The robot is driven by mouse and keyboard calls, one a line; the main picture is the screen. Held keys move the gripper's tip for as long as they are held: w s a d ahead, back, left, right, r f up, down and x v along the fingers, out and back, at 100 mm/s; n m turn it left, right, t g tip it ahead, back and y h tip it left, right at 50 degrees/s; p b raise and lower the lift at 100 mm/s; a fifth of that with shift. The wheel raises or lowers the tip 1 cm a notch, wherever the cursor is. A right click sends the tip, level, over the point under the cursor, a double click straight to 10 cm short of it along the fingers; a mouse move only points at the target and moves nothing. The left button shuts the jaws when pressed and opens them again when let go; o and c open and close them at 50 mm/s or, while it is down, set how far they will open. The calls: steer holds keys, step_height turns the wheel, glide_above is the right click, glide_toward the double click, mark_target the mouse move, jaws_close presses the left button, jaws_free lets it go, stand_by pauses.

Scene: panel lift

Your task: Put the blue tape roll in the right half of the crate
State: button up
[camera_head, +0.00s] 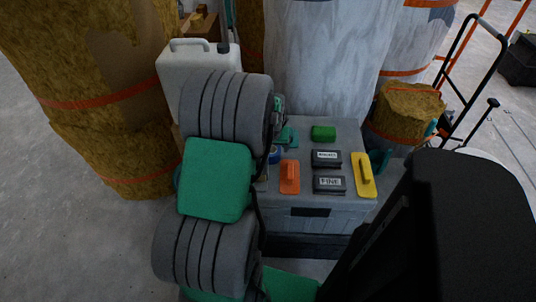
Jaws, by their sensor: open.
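The blue tape roll (276,155) lies on the left part of a grey chest top, partly hidden behind my arm. My gripper (286,138) is just behind and above it, mostly hidden by my grey and green arm links. Its jaws are open; I see nothing held, and cannot tell whether it touches the roll. No crate shows clearly. The grey chest (290,214) has a flat top with a dark handle slot in front, and its left side is hidden by my arm.
The chest top also holds an orange float (289,177), a yellow float (364,175), a green sponge (323,132) and two dark labelled blocks (328,184). A white canister (190,68) and wrapped columns (325,60) stand behind. A black trolley frame (480,70) is at right.

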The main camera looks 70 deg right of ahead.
mark_target(271, 150)
steer(key=x, duration=0.4)
steer(key=shift+d+f+b, duration=0.2)
steer(key=shift+f+b, duration=0.1)
steer(key=shift+b, duration=0.05)
steer(key=shift+d+f, duration=0.15)
steer(key=shift+c, duration=0.5)
